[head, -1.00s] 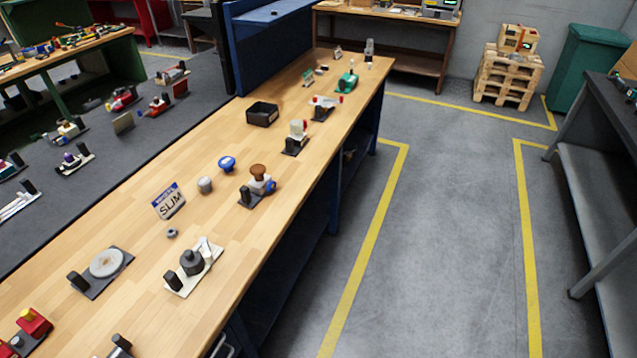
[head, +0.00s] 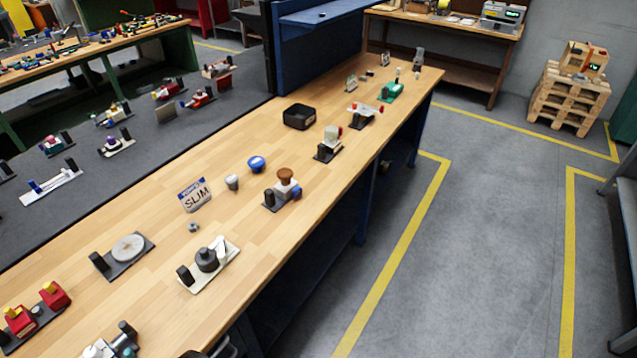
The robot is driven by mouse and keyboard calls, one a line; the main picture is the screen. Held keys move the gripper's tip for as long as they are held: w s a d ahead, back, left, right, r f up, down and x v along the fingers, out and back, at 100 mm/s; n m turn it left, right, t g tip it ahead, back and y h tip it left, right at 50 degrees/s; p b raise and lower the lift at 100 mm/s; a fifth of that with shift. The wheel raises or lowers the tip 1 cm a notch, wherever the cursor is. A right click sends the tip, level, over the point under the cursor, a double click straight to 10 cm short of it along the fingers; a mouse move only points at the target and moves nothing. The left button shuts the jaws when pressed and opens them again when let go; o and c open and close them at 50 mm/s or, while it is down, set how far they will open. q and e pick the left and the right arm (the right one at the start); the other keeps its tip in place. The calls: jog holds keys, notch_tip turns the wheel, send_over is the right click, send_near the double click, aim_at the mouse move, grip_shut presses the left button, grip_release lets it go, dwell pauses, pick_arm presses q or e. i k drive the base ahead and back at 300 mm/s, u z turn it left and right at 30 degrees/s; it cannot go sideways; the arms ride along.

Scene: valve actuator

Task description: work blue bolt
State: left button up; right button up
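No part in the head view is plainly a bolt. A blue round-topped piece (head: 256,164) stands on the wooden bench (head: 130,305), beside a small grey-white cup (head: 232,182). Nearer the bench edge is a device with a brown knob (head: 285,180) on a dark base, with a small blue part (head: 296,193) on its right side. I cannot tell which blue part is the bolt. Neither gripper can be made out. A dark curved shape at the bottom edge is cut off and unclear.
The bench also holds a SLIM sign (head: 195,195), a black bin (head: 298,116), a grey disc device (head: 128,248), a dark-knobbed device (head: 207,260) and red blocks (head: 54,295). A grey mat with several devices lies left. Floor right of the bench is clear; pallets (head: 568,98) stand behind.

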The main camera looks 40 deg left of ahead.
aim_at(297, 192)
jog(key=u, duration=0.05)
jog(key=i, duration=1.85)
